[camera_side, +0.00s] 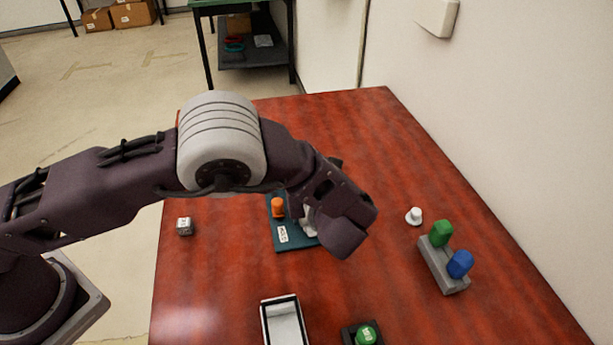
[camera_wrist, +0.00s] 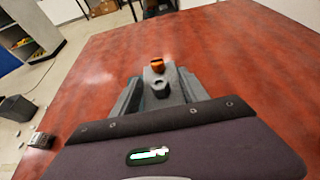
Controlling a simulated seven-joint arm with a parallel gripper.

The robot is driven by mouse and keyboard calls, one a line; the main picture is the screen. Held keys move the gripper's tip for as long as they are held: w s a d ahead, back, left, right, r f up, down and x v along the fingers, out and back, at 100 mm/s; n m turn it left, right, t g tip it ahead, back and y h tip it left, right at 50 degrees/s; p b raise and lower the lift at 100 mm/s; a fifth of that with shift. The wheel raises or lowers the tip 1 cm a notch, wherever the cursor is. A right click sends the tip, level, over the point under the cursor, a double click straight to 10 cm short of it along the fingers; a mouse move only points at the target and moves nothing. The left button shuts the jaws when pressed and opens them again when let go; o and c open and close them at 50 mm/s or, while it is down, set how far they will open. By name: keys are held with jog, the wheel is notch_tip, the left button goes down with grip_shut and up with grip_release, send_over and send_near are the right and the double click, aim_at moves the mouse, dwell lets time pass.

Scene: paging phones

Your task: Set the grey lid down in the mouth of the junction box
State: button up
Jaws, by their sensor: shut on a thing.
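My gripper (camera_side: 312,224) hangs low over the teal board (camera_side: 291,245), with its fingers largely hidden behind my wrist. In the wrist view, my gripper (camera_wrist: 160,88) is shut on a small grey piece (camera_wrist: 157,69), which looks like the grey lid. An orange knob (camera_side: 278,207) stands on the board left of my gripper; it also shows just beyond the fingers in the wrist view (camera_wrist: 156,61). An open box with a dark rim and pale inside (camera_side: 285,322) lies at the front edge of the side view, partly cut off; I cannot tell whether it is the junction box.
A grey block with green and blue knobs (camera_side: 444,270) stands at the right. A white knob (camera_side: 414,217) is behind it. A dark box with a green button (camera_side: 364,336) is at the front. A small grey cube (camera_side: 185,226) sits at the left. The table's back is clear.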

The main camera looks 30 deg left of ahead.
jog(key=shift+f, duration=0.2)
dwell(0.4)
jog(key=o, duration=1.5)
jog(key=shift+o, duration=0.2)
jog(key=o, duration=0.3)
jog(key=shift+r, duration=3.2)
